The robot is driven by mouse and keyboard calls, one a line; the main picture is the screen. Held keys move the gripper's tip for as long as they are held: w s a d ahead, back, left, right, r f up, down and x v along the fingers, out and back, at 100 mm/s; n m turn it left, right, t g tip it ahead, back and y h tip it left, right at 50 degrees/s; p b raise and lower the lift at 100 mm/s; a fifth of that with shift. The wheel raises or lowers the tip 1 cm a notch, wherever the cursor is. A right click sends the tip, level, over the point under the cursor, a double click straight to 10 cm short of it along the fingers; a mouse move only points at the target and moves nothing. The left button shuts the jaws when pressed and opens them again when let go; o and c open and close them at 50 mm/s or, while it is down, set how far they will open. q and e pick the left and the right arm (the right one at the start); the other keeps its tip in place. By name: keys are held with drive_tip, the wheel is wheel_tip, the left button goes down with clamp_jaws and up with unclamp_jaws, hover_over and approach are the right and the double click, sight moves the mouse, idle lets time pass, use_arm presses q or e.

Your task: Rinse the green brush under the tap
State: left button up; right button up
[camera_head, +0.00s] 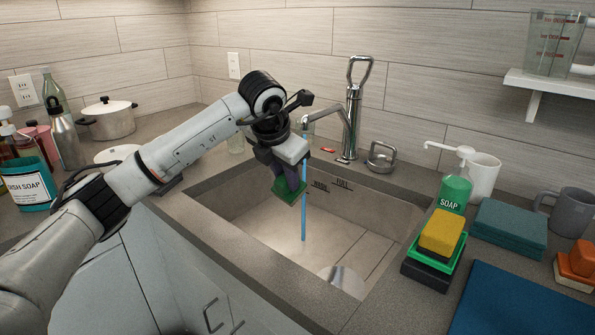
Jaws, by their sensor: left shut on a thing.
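My left gripper (284,165) comes in from the left and is over the sink (255,225). It is shut on the green brush (289,191), whose green part points down into the basin. The gripper hides the upper part of the brush. The metal tap (352,110) stands behind the sink with its spout toward the left. A thin blue stream of water (304,215) falls from the spout to the sink floor. The brush is right beside the stream in the picture; I cannot tell whether they touch. My right gripper is not in view.
A soap bottle (455,190), a yellow sponge (442,231) on a green holder, a teal stack (508,230) and a grey mug (571,212) stand right of the sink. Bottles and a pot (109,118) stand at the left. A blue mat (525,305) lies front right.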

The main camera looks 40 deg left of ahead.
use_arm(q)
drive_tip(key=shift+r, duration=0.15)
drive_tip(key=shift+s+d+r+p, duration=0.3)
drive_tip(key=shift+s+r, duration=0.35)
drive_tip(key=shift+s, duration=0.15)
drive_tip(key=shift+s+d+r+p, duration=0.25)
drive_tip(key=shift+s+r, duration=0.35)
drive_tip(key=shift+s, duration=0.2)
drive_tip(key=shift+s+d+r+p, duration=0.2)
drive_tip(key=shift+s+d+r, duration=0.1)
drive_tip(key=shift+s+r, duration=0.45)
drive_tip(key=shift+f, duration=0.1)
